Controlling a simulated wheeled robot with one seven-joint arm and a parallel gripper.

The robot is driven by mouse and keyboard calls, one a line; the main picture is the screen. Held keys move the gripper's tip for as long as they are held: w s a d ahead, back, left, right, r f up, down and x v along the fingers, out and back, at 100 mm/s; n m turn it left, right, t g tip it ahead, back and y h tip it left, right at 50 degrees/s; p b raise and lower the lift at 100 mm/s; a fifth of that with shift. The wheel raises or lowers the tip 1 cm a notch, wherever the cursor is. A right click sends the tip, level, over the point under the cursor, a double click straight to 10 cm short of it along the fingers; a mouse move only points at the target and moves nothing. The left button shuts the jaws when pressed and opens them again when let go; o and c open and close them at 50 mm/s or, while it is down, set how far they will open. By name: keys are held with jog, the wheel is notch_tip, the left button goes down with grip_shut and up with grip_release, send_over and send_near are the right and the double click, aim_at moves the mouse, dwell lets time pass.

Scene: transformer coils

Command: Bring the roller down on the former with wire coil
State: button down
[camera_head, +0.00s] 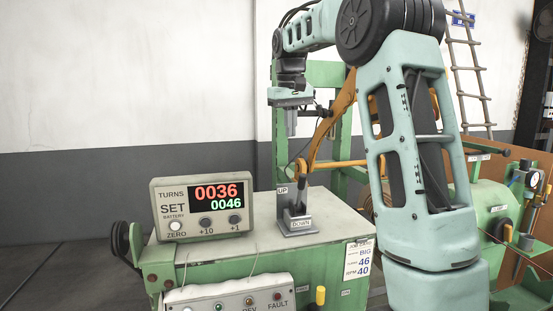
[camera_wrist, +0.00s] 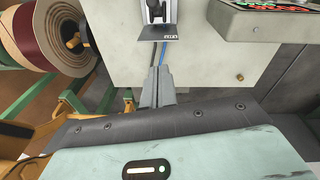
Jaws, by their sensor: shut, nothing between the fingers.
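My gripper (camera_head: 291,122) points down in the head view, above and behind the lever box, with its fingers together and empty. Its closed fingers also show in the wrist view (camera_wrist: 158,86), apart from the lever box (camera_wrist: 155,30). The grey box (camera_head: 297,223) stands on the green cabinet, with UP behind and DOWN in front. A dark lever (camera_head: 298,200) rises from it. A bent orange arm (camera_head: 335,115) shows behind, partly covered by my arm. A dark red and beige roll (camera_wrist: 55,35) is at the wrist view's upper left. I cannot make out the roller or the former clearly.
A counter box (camera_head: 203,207) on the green cabinet (camera_head: 235,262) reads 0036 above 0046. A button panel (camera_head: 235,296) is on the cabinet's front. Green machinery (camera_head: 490,205) and a ladder (camera_head: 470,70) stand at the right.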

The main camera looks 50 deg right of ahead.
jog(key=p, duration=0.5)
send_over(300, 192)
jog(key=w, duration=0.2)
jog(key=shift+s+d+f, duration=0.15)
jog(key=shift+f, duration=2.55)
jog(key=shift+s+d+f, duration=0.1)
jog(key=shift+d+f, duration=0.05)
jog(key=shift+f, duration=2.55)
jog(key=shift+f+b, duration=0.1)
jog(key=shift+b, duration=0.4)
